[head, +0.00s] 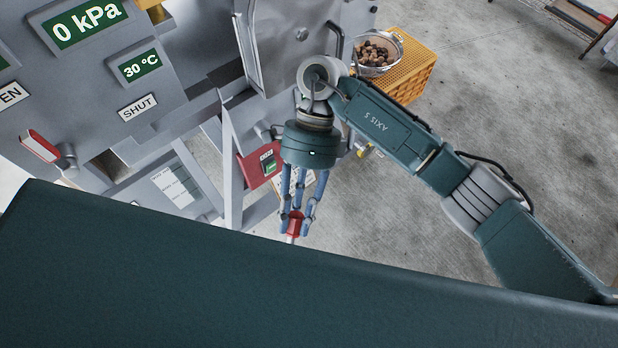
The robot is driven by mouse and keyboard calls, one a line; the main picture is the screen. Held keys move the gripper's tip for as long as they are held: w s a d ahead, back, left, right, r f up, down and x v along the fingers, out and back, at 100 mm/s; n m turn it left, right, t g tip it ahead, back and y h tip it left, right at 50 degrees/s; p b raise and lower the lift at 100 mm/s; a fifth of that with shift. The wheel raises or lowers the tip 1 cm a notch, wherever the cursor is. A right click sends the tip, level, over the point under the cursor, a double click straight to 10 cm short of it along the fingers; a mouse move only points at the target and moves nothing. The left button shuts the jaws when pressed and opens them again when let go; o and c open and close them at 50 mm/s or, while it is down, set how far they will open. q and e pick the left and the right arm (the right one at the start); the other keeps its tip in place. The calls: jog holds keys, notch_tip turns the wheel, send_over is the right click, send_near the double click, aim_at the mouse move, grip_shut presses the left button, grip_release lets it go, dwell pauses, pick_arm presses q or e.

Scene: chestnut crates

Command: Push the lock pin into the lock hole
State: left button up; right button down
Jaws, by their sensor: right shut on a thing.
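My right gripper (297,222) points down beside the grey machine, its blue fingers shut on a red-handled piece that looks like the lock pin (293,226). A short pale metal end shows below the red part, cut off by the dark green surface across the bottom. The pin hangs roughly upright, near the machine's lower frame. I cannot make out the lock hole, nor whether the pin touches anything. My left gripper is not in view.
The grey machine (85,95) fills the left, with displays and a red-handled lever (42,147). A red box (260,168) sits just left of my right gripper. A yellow crate (412,82) bears a bowl of chestnuts (375,70). The concrete floor at right is mostly clear.

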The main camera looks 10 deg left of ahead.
jog(key=w+a+r+m+t+y+b, duration=0.15)
jog(key=w+a+m+t+y, duration=0.4)
jog(key=m+y, duration=0.85)
jog(key=w+d+f+m+t, duration=0.5)
jog(key=f+m+t, duration=0.3)
jog(key=t, duration=0.5)
jog(key=w+m, duration=0.1)
jog(key=m, duration=0.1)
jog(key=shift+w+d+f+m+b, duration=0.25)
jog(key=shift+m+b, duration=0.1)
jog(key=shift+m, duration=0.05)
jog(key=shift+t, duration=0.25)
jog(key=shift+x, duration=2.75)
